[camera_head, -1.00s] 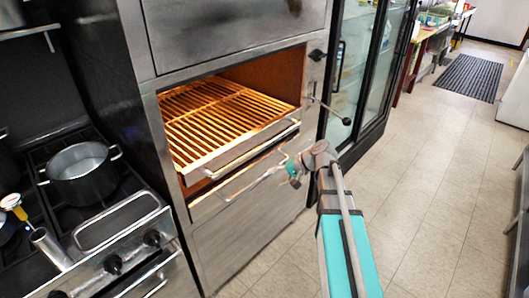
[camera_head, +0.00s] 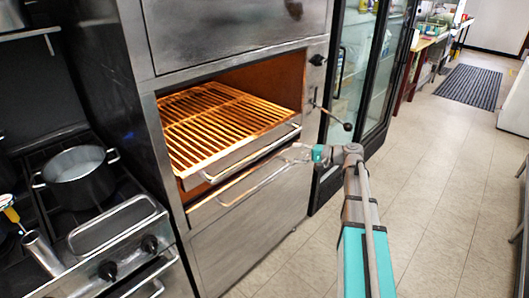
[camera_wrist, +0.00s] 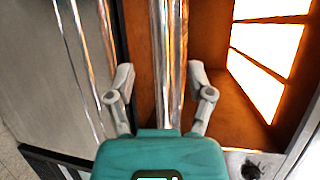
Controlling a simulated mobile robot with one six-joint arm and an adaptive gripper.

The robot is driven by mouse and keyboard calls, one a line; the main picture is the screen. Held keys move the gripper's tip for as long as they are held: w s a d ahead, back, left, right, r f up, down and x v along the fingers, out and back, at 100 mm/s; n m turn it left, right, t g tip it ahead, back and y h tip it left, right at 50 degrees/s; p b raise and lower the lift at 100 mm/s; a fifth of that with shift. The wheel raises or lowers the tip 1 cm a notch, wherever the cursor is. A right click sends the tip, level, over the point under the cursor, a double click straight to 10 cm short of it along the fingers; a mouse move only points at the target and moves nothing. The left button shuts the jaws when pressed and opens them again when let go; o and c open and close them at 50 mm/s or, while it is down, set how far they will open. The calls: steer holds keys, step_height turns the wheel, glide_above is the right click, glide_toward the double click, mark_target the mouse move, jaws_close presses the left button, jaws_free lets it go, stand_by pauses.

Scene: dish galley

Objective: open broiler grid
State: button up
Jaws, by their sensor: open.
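The broiler grid (camera_head: 215,120) is an orange-lit rack of metal bars inside the open broiler bay. A steel handle bar (camera_head: 250,153) runs along its front. My gripper (camera_head: 298,153) is at the right end of this front bar in the head view, small and partly blurred into the steel behind it. In the wrist view my gripper (camera_wrist: 160,85) has its two fingers spread, with a shiny vertical bar (camera_wrist: 170,50) between them, apparently the grid's handle. The fingers stand apart from the bar on both sides. The bar's lower end is hidden behind the gripper's teal body.
A second handle (camera_head: 258,185) runs below the grid on the lower front panel. A lever with a black knob (camera_head: 347,126) sticks out at the bay's right. A stove with a pot (camera_head: 78,178) stands left. The floor (camera_head: 440,200) at right is clear.

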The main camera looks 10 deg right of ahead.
mark_target(266, 152)
steer(key=shift+w+a, duration=0.1)
steer(key=shift+b+x, duration=1.25)
steer(key=shift+x, duration=5.5)
steer(key=shift+f, duration=0.1)
jaws_close()
steer(key=shift+d, duration=0.2)
steer(key=shift+a, duration=0.15)
